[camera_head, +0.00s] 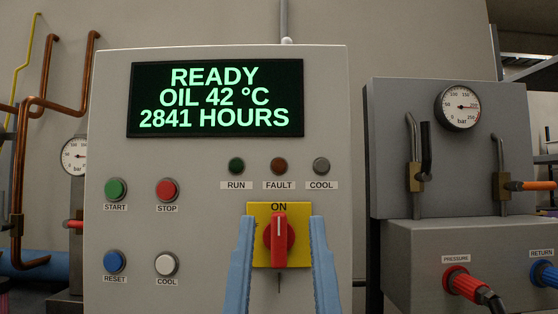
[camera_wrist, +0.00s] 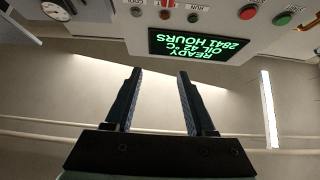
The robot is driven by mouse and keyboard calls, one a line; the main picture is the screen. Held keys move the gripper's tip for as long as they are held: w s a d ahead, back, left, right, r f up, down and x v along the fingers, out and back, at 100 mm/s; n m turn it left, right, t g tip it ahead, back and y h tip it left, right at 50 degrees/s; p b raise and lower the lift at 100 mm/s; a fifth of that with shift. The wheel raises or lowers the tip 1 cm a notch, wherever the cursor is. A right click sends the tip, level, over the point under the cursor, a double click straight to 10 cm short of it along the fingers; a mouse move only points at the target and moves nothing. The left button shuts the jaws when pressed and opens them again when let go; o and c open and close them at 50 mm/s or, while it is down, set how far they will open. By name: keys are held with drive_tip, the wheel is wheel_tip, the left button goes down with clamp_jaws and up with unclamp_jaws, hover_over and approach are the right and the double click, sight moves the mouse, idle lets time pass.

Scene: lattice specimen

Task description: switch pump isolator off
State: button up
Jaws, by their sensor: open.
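The pump isolator is a red rotary handle (camera_head: 279,240) on a yellow plate (camera_head: 300,207), low on the grey control panel. The handle stands upright, its white mark towards the ON label. My gripper (camera_head: 282,220) is open, with one blue finger left and one right of the handle in the head view. The lower end of the handle's surroundings is partly framed by the fingers. How far the fingertips are from the panel is unclear. In the wrist view, the gripper (camera_wrist: 159,72) shows nothing between its fingers, only wall behind.
A lit display (camera_head: 216,97) reads READY. Green start (camera_head: 116,189), red stop (camera_head: 167,189), blue reset (camera_head: 115,262) and white cool (camera_head: 166,263) buttons are left of the isolator. A grey hydraulic unit (camera_head: 400,250) with gauge, levers and hoses stands right. Copper pipes (camera_head: 65,108) are left.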

drive_tip(key=w+r+g+p, duration=0.35)
drive_tip(key=w+p, duration=0.35)
drive_tip(key=p, duration=0.8)
drive_tip(key=g+p, duration=0.5)
drive_tip(key=p, duration=2.6)
approach(279, 228)
drive_tip(key=w+p, duration=0.3)
drive_tip(key=w, duration=0.7)
drive_tip(key=shift+w, duration=0.2)
clamp_jaws()
